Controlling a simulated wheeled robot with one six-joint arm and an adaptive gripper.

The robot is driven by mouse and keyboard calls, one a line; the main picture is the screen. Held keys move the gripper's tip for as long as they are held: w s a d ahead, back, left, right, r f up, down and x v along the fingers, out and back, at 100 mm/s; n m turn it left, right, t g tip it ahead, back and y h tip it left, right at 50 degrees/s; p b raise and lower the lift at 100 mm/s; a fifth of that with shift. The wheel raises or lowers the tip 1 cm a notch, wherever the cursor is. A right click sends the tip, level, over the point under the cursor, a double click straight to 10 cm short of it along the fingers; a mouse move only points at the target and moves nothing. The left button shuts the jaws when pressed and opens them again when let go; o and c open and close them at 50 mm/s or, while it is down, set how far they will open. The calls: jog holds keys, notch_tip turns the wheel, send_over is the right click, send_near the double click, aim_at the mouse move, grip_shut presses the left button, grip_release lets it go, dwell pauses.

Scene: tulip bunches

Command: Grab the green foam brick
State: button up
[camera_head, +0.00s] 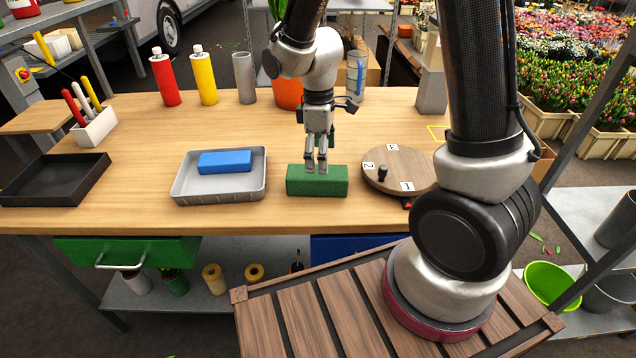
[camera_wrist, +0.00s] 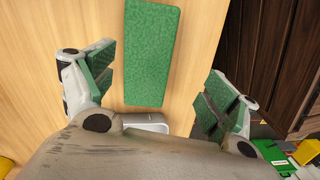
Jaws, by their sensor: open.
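The green foam brick (camera_head: 317,181) lies on the wooden table near its front edge, between the grey tray and the round wooden disc. My gripper (camera_head: 317,168) is above the brick in the head view, fingers pointing down. In the wrist view the brick (camera_wrist: 151,52) lies on the tabletop ahead of the open fingers, and my gripper (camera_wrist: 158,95) has green pads spread wide on both sides. Nothing is between the pads, and the brick is not held. The exact height of the fingertips over the brick is hard to tell.
A grey tray (camera_head: 178,188) holding a blue brick (camera_head: 225,162) stands left of the green brick. A round wooden disc (camera_head: 420,165) with a small black knob (camera_head: 382,174) is at the right. Red (camera_head: 164,78) and yellow (camera_head: 204,76) bottles stand behind.

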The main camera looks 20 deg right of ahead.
aim_at(317, 171)
jog(key=shift+w+a+r+n+t, duration=0.2)
jog(key=shift+w+n+t, duration=0.15)
jog(key=shift+n, duration=0.15)
jog(key=shift+w+f+n, duration=0.15)
jog(key=shift+f+n, duration=0.05)
jog(key=shift+n, duration=0.1)
jog(key=f, duration=0.7)
jog(key=shift+w+f, duration=0.3)
jog(key=shift+w, duration=0.05)
jog(key=c, duration=0.9)
